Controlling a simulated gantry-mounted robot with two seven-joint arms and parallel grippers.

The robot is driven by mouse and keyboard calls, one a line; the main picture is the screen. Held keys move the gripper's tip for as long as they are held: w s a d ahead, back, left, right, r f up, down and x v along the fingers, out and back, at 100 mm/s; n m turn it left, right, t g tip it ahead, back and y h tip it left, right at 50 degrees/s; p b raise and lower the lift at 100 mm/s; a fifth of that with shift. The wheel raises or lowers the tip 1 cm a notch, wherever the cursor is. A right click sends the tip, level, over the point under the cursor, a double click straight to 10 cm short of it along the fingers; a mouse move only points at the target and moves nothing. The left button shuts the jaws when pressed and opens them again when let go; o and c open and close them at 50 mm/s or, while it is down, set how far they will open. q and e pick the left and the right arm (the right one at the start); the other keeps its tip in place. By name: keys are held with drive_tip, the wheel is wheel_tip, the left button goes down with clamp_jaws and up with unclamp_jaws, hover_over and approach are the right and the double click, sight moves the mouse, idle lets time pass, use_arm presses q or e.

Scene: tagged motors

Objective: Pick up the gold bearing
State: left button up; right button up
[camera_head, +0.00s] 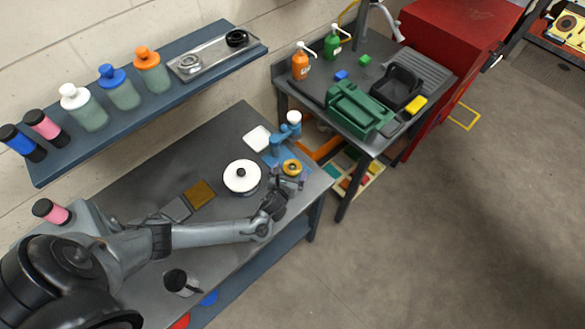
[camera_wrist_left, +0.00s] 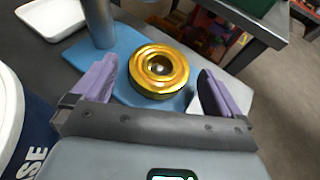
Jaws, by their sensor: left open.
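The gold bearing (camera_head: 291,167) is a shiny ring with a hole in its middle. It rests on the flat blue base (camera_head: 271,160) of a small stand near the far right end of the grey workbench. My left gripper (camera_head: 288,181) is open, with its purple fingers on the near side of the bearing. In the left wrist view the bearing (camera_wrist_left: 159,72) lies between the spread fingertips (camera_wrist_left: 157,67), with a visible gap on each side. The blue base (camera_wrist_left: 124,42) shows under it. My right gripper is in neither view.
A white-lidded tub (camera_head: 241,177) stands just left of my left gripper. A sink table (camera_head: 340,125) is beyond the bench. The right floor is clear.

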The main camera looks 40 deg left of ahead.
use_arm(q)
drive_tip(key=shift+w+a+f, duration=0.15)
drive_tip(key=shift+w+f, duration=0.05)
drive_tip(key=shift+w, duration=0.1)
